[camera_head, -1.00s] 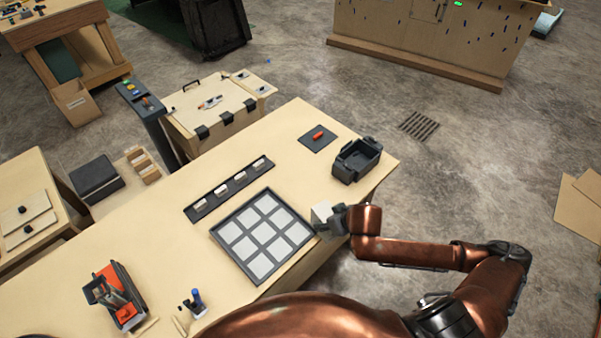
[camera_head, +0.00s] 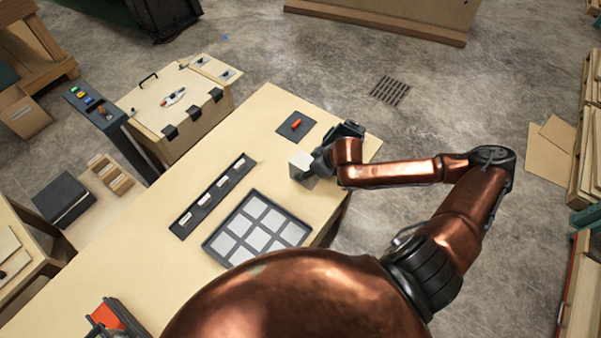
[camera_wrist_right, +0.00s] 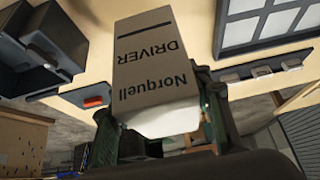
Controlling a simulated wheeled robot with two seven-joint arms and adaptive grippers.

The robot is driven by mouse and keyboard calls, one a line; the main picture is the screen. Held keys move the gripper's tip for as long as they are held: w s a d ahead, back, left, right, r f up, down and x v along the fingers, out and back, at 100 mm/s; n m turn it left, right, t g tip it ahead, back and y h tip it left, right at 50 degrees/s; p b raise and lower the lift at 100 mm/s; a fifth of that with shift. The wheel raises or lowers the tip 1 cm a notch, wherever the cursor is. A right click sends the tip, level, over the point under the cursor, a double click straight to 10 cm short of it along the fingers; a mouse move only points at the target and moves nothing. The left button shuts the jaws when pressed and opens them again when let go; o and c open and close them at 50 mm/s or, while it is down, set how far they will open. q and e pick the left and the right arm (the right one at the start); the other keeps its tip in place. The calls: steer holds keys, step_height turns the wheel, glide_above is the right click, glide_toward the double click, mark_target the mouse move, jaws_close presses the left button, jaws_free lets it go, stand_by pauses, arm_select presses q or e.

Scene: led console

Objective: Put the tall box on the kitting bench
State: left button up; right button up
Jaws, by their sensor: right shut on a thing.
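A pale grey-white tall box (camera_head: 302,164) is held by my right gripper (camera_head: 323,163), above the right part of the pale wooden bench (camera_head: 270,130). In the right wrist view, the tall box (camera_wrist_right: 155,62) shows the print "Norquell DRIVER". There the right gripper (camera_wrist_right: 160,125) is shut on it, with a dark finger on each side. Whether the box touches the bench top cannot be told. My left gripper is in neither view.
A grid tray (camera_head: 213,243) lies on the bench near the box, beside a dark strip with several pale tags (camera_head: 215,194). A dark mat with a red item (camera_head: 296,125) lies further back. A black bin (camera_head: 350,129) is partly hidden behind my arm.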

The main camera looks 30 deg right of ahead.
steer(key=w+f, duration=0.2)
steer(key=f, duration=0.1)
steer(key=w+f, duration=0.1)
steer(key=shift+w+d+f, duration=0.3)
steer(key=shift+w+f, duration=0.05)
steer(key=shift+f, duration=0.05)
steer(key=shift+w+f, duration=0.2)
steer(key=shift+f, duration=0.05)
step_height(320, 180, down, 3)
steer(key=shift+w+p, duration=0.1)
steer(key=shift+p, duration=0.2)
steer(key=shift+f, duration=0.25)
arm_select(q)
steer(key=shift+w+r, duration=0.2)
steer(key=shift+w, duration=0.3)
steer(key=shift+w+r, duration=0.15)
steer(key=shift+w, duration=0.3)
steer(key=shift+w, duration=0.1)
